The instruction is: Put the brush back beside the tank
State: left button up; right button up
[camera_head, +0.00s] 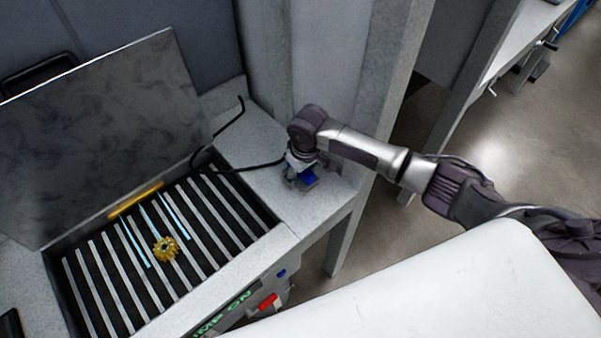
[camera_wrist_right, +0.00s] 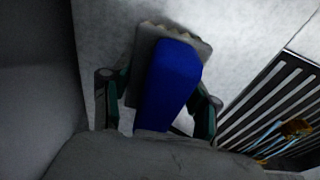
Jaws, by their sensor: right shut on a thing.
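The brush (camera_head: 307,180) has a blue body and is at the grey ledge to the right of the tank (camera_head: 270,232). In the wrist view the blue brush (camera_wrist_right: 172,82) lies between the fingers, with a pale, scalloped edge beyond it. My right gripper (camera_head: 300,172) is shut on the brush, low over the ledge; I cannot tell whether the brush touches the surface. It also shows in the wrist view (camera_wrist_right: 160,105). The tank has a slatted grate and a raised lid (camera_head: 110,130). My left gripper is not in view.
A yellow gear-like part (camera_head: 165,248) lies on the grate, near thin pale-blue streams. A black hose (camera_head: 235,168) runs over the ledge behind the gripper. A grey post (camera_head: 385,90) stands close to the right arm. A red switch (camera_head: 268,302) is on the tank's front.

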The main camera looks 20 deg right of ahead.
jog(key=shift+f, duration=0.2)
jog(key=o, duration=1.2)
jog(key=shift+o, duration=0.7)
jog(key=shift+r, duration=0.1)
jog(key=r+p, duration=0.2)
jog(key=p, duration=0.1)
jog(key=r+p, duration=0.2)
jog(key=s+r+p, duration=0.1)
jog(key=r+p, duration=0.2)
jog(key=shift+d+p, duration=0.15)
jog(key=shift+p, duration=0.2)
jog(key=shift+f, duration=0.1)
jog(key=shift+w, duration=0.1)
jog(key=shift+f, duration=0.1)
